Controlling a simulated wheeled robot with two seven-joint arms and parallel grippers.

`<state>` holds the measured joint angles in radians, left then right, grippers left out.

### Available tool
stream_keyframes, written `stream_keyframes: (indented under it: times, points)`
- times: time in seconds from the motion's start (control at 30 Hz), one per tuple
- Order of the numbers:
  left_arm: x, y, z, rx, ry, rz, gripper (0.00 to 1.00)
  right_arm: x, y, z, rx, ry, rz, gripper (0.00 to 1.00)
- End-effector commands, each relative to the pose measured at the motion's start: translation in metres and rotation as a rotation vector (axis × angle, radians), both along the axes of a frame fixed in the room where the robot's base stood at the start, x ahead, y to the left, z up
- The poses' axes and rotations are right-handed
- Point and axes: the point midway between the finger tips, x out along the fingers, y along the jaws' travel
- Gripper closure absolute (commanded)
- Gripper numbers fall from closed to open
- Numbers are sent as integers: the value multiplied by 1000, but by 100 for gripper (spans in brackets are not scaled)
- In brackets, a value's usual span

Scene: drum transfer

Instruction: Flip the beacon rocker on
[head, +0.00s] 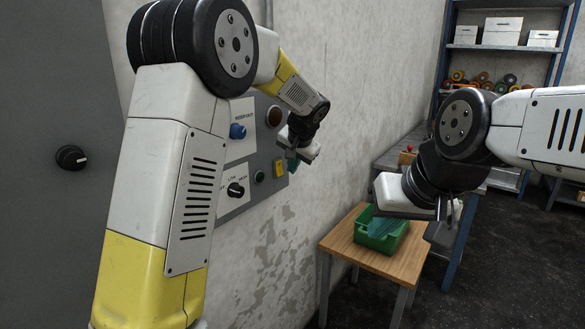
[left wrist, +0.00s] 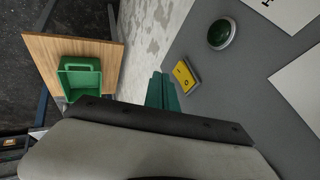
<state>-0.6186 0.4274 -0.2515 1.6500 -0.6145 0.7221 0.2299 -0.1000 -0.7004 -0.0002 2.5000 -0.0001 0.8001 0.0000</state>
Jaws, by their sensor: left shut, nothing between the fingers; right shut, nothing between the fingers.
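A yellow rocker (head: 279,168) sits near the right edge of the grey wall panel (head: 238,207). In the left wrist view the rocker (left wrist: 185,77) bears a small dark mark; I cannot tell its position. My left gripper (head: 291,161) is shut and empty, just right of the rocker in the head view. Its teal fingers (left wrist: 162,92) show just left of the rocker in the left wrist view; I cannot tell whether they touch it. My right gripper (head: 447,209) is shut and empty, above and right of the small wooden table (head: 343,243), far from the panel.
The panel also bears a blue knob (head: 237,131), a black selector (head: 235,190), a reddish-brown lamp (head: 274,116) and a round green button (left wrist: 221,33) beside the rocker. A green bin (head: 383,240) stands on the wooden table. Shelves (head: 495,50) stand at the back right.

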Motion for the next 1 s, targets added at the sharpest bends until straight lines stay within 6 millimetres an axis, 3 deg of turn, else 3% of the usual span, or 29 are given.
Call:
stream_keyframes:
  times: [0.27, 0.63, 1.0]
  points:
    - [-16, -5, 24, -1, 0, -1, 100, 0, 0, 0, 0, 1, 0, 100]
    - [-47, -14, 71, -1, 0, -1, 100, 0, 0, 0, 0, 0, 0, 100]
    - [-56, -16, 82, -1, 2, -1, 100, 0, 0, 0, 0, 0, 0, 100]
